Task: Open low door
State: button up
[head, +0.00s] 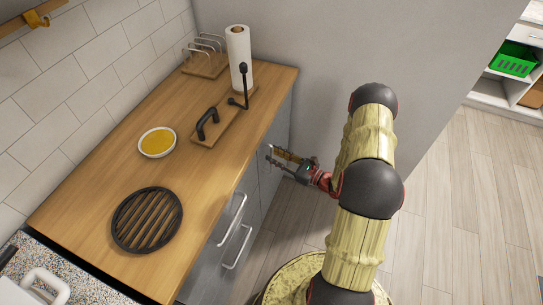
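The grey low cabinet (222,262) stands under the wooden counter, and its fronts are seen steeply from above. Two silver bar handles, one upper (232,219) and one lower (237,247), are on the near fronts. A farther grey front (270,178) lies beside my gripper. The fronts look closed. My gripper (273,156) is at the far part of the cabinet, just right of the counter edge, with its fingers pointing left toward the front. The fingers are small here. I cannot tell whether they touch a handle or how far apart they are.
The wooden counter (108,152) holds a black grate (147,220), a yellow-filled bowl (157,142), a board with a black handle (208,124) and a paper roll (239,57). A grey wall (320,45) stands behind my arm. The wooden floor (465,190) at right is clear.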

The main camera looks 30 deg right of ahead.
jog(key=shift+x, duration=0.85)
jog(key=shift+c, duration=1.3)
jog(key=c, duration=0.4)
grip_shut()
